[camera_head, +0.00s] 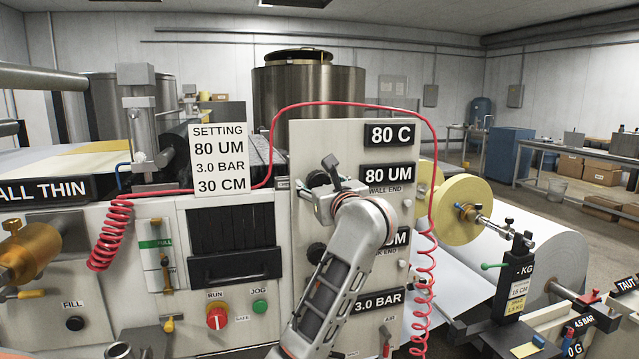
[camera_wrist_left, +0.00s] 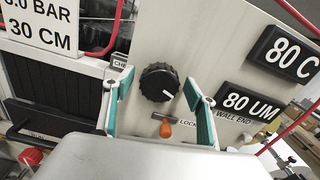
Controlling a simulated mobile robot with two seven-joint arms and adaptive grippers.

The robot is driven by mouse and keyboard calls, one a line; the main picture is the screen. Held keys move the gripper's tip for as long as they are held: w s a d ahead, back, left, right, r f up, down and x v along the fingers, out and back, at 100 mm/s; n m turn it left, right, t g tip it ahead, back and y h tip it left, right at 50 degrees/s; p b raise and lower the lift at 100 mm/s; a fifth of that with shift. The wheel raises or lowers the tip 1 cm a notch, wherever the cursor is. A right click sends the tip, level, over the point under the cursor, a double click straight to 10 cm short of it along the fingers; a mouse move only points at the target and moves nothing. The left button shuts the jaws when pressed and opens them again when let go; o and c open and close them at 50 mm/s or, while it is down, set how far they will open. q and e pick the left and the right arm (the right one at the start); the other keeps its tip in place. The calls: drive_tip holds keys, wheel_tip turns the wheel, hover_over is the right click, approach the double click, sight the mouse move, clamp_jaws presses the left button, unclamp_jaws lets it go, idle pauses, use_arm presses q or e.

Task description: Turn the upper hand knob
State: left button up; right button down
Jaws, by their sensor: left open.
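The upper hand knob (camera_head: 317,180) is a dark, ribbed knob on the pale panel, beside the 80 UM WALL END label (camera_head: 388,174). My left gripper (camera_head: 318,174) is in front of it and partly hides it in the head view. In the left wrist view the black knob (camera_wrist_left: 160,82), with a white pointer mark, shows between my two open teal-padded fingers. Both fingers look apart from it; their depth relative to the knob is hard to tell. An orange-tipped lock lever (camera_wrist_left: 165,128) sits just below the knob. My right gripper is out of view.
A second dark knob (camera_head: 316,253) lies lower on the panel, partly behind my arm. A red coiled hose (camera_head: 432,140) loops over the panel. A setting sign (camera_head: 219,160) reads 80 UM, 3.0 BAR, 30 CM. A yellow roll (camera_head: 456,205) stands at right.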

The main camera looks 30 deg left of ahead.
use_arm(q)
drive_tip(key=shift+w+a, duration=0.1)
drive_tip(key=shift+a, duration=0.05)
drive_tip(key=c, duration=1.1)
drive_tip(key=n+b, duration=0.1)
drive_tip(key=b, duration=0.1)
drive_tip(key=n+b, duration=0.2)
drive_tip(key=shift+f+n+b, duration=0.3)
drive_tip(key=shift+f, duration=0.1)
drive_tip(key=shift+n+b, duration=0.6)
drive_tip(key=shift+n, duration=0.1)
drive_tip(key=shift+r+n+b, duration=0.1)
drive_tip(key=shift+n+b, duration=0.6)
drive_tip(key=shift+n, duration=0.2)
drive_tip(key=shift+r+n, duration=0.1)
drive_tip(key=shift+n, duration=0.3)
drive_tip(key=shift+b, duration=0.3)
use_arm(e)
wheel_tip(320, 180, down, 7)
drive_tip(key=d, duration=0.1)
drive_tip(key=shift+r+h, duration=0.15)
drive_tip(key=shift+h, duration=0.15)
use_arm(q)
drive_tip(key=shift+r, duration=0.1)
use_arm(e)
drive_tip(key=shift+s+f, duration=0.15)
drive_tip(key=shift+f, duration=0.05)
